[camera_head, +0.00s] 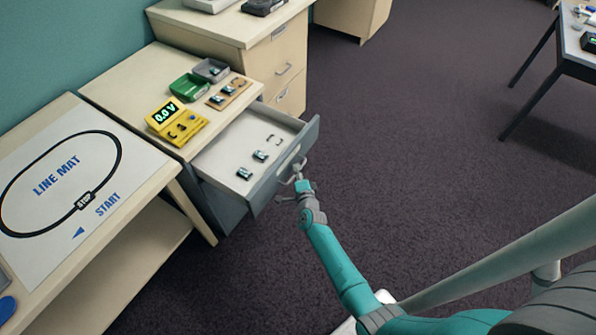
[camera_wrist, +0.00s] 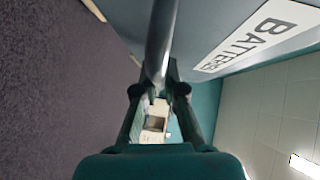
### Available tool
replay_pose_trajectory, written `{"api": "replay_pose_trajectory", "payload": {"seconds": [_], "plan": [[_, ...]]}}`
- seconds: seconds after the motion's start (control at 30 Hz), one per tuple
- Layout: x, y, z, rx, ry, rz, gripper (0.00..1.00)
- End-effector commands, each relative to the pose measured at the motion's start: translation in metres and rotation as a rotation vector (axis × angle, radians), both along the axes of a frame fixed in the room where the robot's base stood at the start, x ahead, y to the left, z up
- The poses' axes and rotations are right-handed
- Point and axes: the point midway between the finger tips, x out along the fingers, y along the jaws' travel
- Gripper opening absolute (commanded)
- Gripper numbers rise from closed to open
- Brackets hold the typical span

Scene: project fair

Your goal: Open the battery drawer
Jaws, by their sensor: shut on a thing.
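The grey battery drawer (camera_head: 222,155) is pulled well out of its cabinet in the head view. Its white floor shows a few small dark items and printed outlines. The drawer front also fills the upper right of the wrist view (camera_wrist: 215,30), with a label (camera_wrist: 265,32) partly reading "BATTER". My gripper (camera_head: 291,187) is at the outer face of the drawer front. In the wrist view my gripper (camera_wrist: 160,82) is shut on the handle bar (camera_wrist: 162,35), which runs between the fingers. The handle is mostly hidden by my gripper in the head view.
A yellow meter (camera_head: 176,121) reading 0.0 V, a green bin (camera_head: 189,87) and a grey bin (camera_head: 211,70) stand on the cabinet top. A line mat (camera_head: 45,215) lies on the left table. The dark carpet (camera_head: 420,190) right of the drawer is clear.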

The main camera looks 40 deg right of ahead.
Motion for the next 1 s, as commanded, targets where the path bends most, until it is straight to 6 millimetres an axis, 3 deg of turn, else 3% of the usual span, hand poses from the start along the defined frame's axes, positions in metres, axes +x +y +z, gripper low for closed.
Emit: {"api": "replay_pose_trajectory", "payload": {"seconds": [0.1,0.23,0.67,1.0], "plan": [[0.0,0.0,-0.001,0.001,0.002,0.001,0.0],[0.0,0.0,-0.001,0.001,0.002,0.001,0.35],[-0.007,0.003,0.0,0.001,0.0,0.0,0.35],[-0.055,0.027,0.007,0.001,0.002,0.002,0.35]]}}
